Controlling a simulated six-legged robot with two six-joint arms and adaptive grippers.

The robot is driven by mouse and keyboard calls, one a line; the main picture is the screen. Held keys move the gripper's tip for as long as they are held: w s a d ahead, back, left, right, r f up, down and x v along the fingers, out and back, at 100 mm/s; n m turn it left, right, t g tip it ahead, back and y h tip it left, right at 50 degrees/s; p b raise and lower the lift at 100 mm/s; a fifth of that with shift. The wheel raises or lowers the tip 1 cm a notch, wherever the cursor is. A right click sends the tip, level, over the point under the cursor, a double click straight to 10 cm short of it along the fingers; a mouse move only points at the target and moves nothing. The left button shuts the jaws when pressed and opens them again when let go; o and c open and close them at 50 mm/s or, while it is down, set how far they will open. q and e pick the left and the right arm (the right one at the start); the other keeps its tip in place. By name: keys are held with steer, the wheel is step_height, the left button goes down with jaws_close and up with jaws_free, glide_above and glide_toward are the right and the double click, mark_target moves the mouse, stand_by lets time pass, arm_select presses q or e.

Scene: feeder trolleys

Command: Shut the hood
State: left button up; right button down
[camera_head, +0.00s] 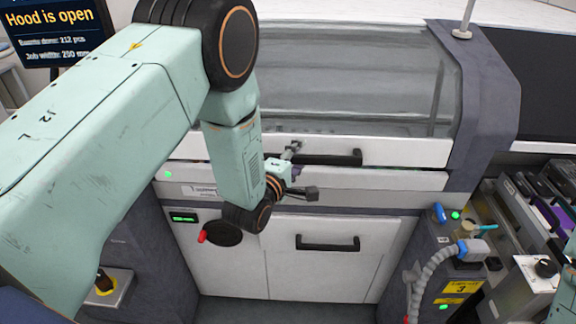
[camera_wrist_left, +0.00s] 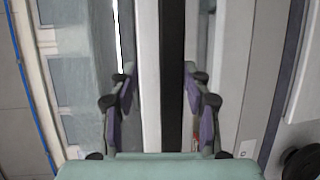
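The hood (camera_head: 345,75) is a wide cover with a clear window on the machine, with a white front edge. A narrow dark gap shows below that edge, and a screen (camera_head: 48,30) reads "Hood is open". A black bar handle (camera_head: 325,158) sits on the white edge. My left gripper (camera_head: 302,172) is at the handle's left end. In the left wrist view the gripper (camera_wrist_left: 158,78) is open, its fingers spread on either side of the dark bar (camera_wrist_left: 172,60), with space between; contact is not visible. My right gripper is not in view.
Below the hood is a white cabinet front (camera_head: 340,265) with a second black handle (camera_head: 327,243). At the right stands a feeder trolley (camera_head: 450,285) with a grey ribbed hose (camera_head: 432,272) and several feeders. A dark rounded column (camera_head: 490,100) borders the hood's right side.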

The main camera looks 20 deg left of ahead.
arm_select(q)
steer(key=s+a+r, duration=0.1)
steer(key=s, duration=1)
steer(key=shift+a+r, duration=0.2)
steer(key=shift+r, duration=0.1)
steer(key=shift+s, duration=0.1)
